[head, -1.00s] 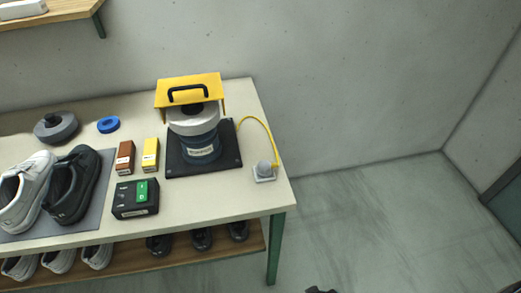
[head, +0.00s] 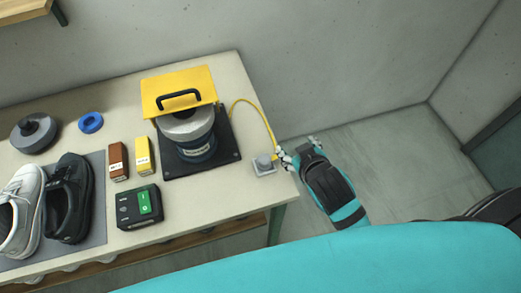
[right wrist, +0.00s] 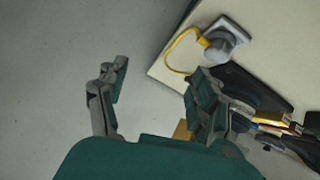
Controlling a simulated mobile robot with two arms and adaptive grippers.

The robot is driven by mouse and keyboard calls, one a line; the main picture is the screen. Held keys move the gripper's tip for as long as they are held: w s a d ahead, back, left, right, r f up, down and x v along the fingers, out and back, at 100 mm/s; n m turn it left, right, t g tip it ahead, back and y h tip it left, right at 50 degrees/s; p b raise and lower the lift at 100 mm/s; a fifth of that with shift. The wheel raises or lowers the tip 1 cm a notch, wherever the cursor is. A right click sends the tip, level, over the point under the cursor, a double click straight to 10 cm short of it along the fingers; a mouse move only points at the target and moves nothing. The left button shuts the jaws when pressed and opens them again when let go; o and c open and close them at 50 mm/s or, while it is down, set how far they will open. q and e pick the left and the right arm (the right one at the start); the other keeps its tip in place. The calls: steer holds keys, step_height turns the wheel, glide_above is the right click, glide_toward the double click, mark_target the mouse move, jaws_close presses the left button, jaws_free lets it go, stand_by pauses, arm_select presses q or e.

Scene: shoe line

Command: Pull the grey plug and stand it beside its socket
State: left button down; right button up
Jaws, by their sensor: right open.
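The grey plug (head: 264,160) sits in its pale square socket (head: 259,171) near the right end of the table, with a yellow cable (head: 266,117) running from it. In the right wrist view the plug (right wrist: 217,48) and socket (right wrist: 235,31) are at the upper right, beyond the right-hand finger. My right gripper (head: 299,149) is open and empty, just right of the plug at the table's edge. My left gripper is not in view.
A blue-grey machine (head: 197,150) with a yellow guard (head: 179,84) stands left of the socket on a dark plate. A black box with a green switch (head: 143,203) and brown (head: 118,162) and yellow (head: 143,155) boxes are farther left. Bare table surrounds the socket.

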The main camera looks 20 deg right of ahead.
steer(key=w+a+r+n+t+y, duration=0.3)
steer(key=w+a+r+n+t, duration=0.15)
steer(key=r, duration=0.55)
steer(key=w+a+r+n+t+y, duration=0.35)
steer(key=w+a+r+t, duration=0.2)
steer(key=r, duration=0.45)
steer(key=s+a+r+n+g+y, duration=0.1)
steer(key=s+a+n+g+y, duration=0.3)
steer(key=a+n+g+y, duration=0.45)
steer(key=s+a+r+n+g+y, duration=0.1)
steer(key=s+a+n+g+y, duration=0.45)
steer(key=a+n, duration=0.5)
steer(key=n+g+h, duration=0.6)
steer(key=n+h, duration=0.1)
steer(key=h, duration=1.2)
glide_above(265, 158)
steer(key=f, duration=1.5)
steer(key=a+f, duration=0.1)
steer(key=f, duration=0.7)
steer(key=shift+f, duration=0.15)
steer(key=shift+w+d+h, duration=0.1)
steer(key=shift+d+h, duration=0.15)
steer(key=shift+d, duration=0.25)
